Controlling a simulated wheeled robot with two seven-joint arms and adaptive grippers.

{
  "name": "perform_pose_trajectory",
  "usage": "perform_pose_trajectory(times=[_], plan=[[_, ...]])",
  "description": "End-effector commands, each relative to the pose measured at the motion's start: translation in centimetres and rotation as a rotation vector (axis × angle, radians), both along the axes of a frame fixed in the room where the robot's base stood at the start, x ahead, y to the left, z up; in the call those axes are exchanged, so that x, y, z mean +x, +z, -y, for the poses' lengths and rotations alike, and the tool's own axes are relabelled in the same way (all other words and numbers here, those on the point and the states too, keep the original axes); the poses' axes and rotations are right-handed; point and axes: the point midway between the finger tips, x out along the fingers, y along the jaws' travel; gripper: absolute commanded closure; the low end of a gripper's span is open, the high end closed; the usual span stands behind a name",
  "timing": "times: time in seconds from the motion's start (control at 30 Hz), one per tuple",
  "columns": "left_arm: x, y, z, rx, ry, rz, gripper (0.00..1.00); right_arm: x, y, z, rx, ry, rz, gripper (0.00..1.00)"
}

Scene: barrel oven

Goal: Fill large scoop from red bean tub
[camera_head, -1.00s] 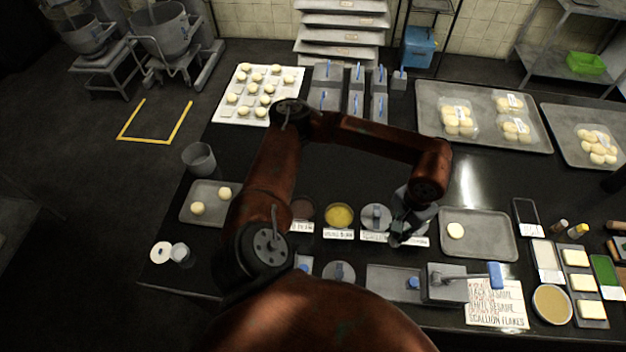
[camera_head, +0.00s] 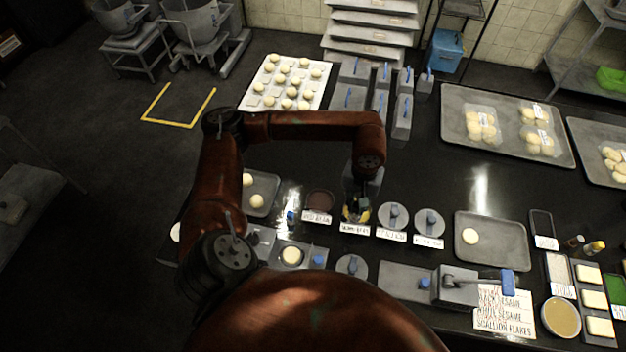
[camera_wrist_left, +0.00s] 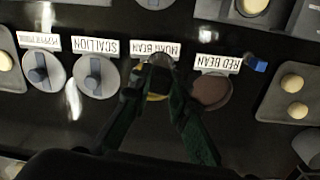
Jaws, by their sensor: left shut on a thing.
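The red bean tub (camera_head: 320,201) is an open round tub of dark brown-red paste behind its white label. In the left wrist view it (camera_wrist_left: 211,90) lies right of the fingers. My left gripper (camera_head: 357,208) points down over the yellow mung bean tub (camera_head: 346,214), just right of the red bean tub. In the left wrist view its dark fingers (camera_wrist_left: 160,75) close on a small grey thing that I take to be the large scoop (camera_wrist_left: 160,60). Most of it is hidden, and I cannot see anything in it. My right gripper is not in view.
Two lidded tubs with blue knobs (camera_head: 395,216) stand right of the mung bean tub. A small blue item (camera_head: 291,216) lies left of the red bean label. A tray with dough balls (camera_head: 270,183) is further left. Open black table lies behind the tubs.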

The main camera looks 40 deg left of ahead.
Motion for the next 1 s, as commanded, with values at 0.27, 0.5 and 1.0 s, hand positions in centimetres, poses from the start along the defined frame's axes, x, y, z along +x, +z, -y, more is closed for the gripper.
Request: perform_pose_trajectory(times=[0.27, 0.5, 1.0], plan=[[1.0, -0.7, -5.3, -0.012, 0.704, -0.02, 1.0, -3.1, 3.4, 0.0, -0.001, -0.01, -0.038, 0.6], [1.0, -1.9, -10.4, -0.003, 1.28, -0.028, 1.0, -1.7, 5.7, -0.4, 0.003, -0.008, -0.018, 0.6], [0.5, -3.5, -14.6, 0.014, 1.717, -0.019, 1.0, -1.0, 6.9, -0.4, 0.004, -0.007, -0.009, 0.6]])
